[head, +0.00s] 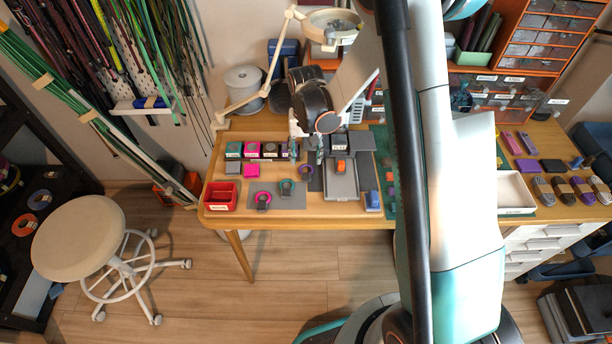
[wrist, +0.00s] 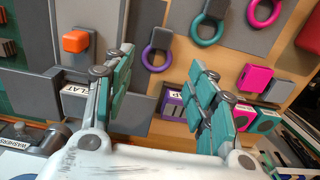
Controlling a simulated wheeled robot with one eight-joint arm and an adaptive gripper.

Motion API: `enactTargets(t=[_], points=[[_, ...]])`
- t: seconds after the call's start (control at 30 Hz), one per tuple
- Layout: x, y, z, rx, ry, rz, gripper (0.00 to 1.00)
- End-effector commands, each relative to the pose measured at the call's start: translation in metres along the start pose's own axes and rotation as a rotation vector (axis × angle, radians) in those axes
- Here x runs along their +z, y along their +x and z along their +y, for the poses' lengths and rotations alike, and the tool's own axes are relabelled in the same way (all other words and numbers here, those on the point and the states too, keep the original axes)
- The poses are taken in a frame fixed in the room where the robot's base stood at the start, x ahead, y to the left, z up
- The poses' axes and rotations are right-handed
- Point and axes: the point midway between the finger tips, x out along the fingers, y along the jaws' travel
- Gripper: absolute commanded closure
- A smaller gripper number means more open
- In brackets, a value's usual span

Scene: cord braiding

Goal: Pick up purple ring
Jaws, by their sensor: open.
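The purple ring (wrist: 146,60) lies by a grey holder at the top of the wrist view, between my two fingertips in the picture and beyond them. In the head view the purple ring (head: 300,172) is a small shape just below my fingers, partly hidden. My gripper (head: 307,153) is above the table, close to the ring. In the wrist view my gripper (wrist: 161,60) has its teal-padded fingers wide apart with nothing between them. I cannot tell the exact height of the fingertips over the ring.
An orange block (wrist: 76,41) stands on a grey fixture. Labelled boxes line the back. A red bin (head: 221,197) stands at the table's left corner.

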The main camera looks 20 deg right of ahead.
Motion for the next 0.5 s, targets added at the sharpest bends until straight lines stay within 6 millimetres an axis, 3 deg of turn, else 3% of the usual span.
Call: enactTargets(t=[0.1, 0.37, 0.5], points=[[0.0, 0.016, 0.0, 0.0, 0.0, 0.0, 0.48], [-0.001, 0.029, 0.001, 0.0, 0.0, 0.0, 0.48], [-0.005, 0.049, 0.001, 0.0, 0.0, 0.0, 0.48]])
